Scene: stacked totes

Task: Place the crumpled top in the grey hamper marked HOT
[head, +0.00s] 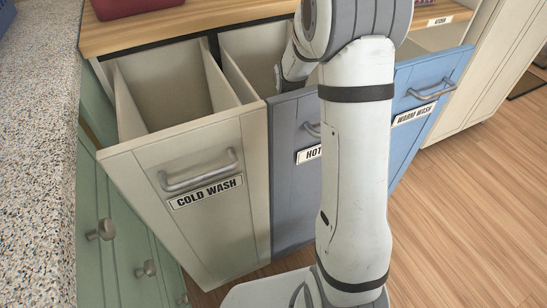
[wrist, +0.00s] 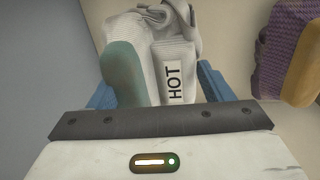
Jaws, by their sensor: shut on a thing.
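The crumpled top (wrist: 143,38) is white-grey with a teal patch and a white tag reading HOT. It sits between the blue fingers of my gripper (wrist: 158,84), which is shut on it in the wrist view. The grey hamper (head: 290,190) has a blue-grey front with a label reading HOT (head: 308,154), partly covered by my arm. It is pulled open, in the middle of the row. My arm reaches down at its opening in the head view. The fingers and the top are hidden there, so their depth in the hamper cannot be told.
The cream COLD WASH hamper (head: 215,235) stands open on the left, and the blue WARM WASH hamper (head: 437,82) on the right. A purple and yellow cloth (wrist: 287,50) lies right of the held top. A wooden counter (head: 200,28) is behind; open floor (head: 470,210) lies right.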

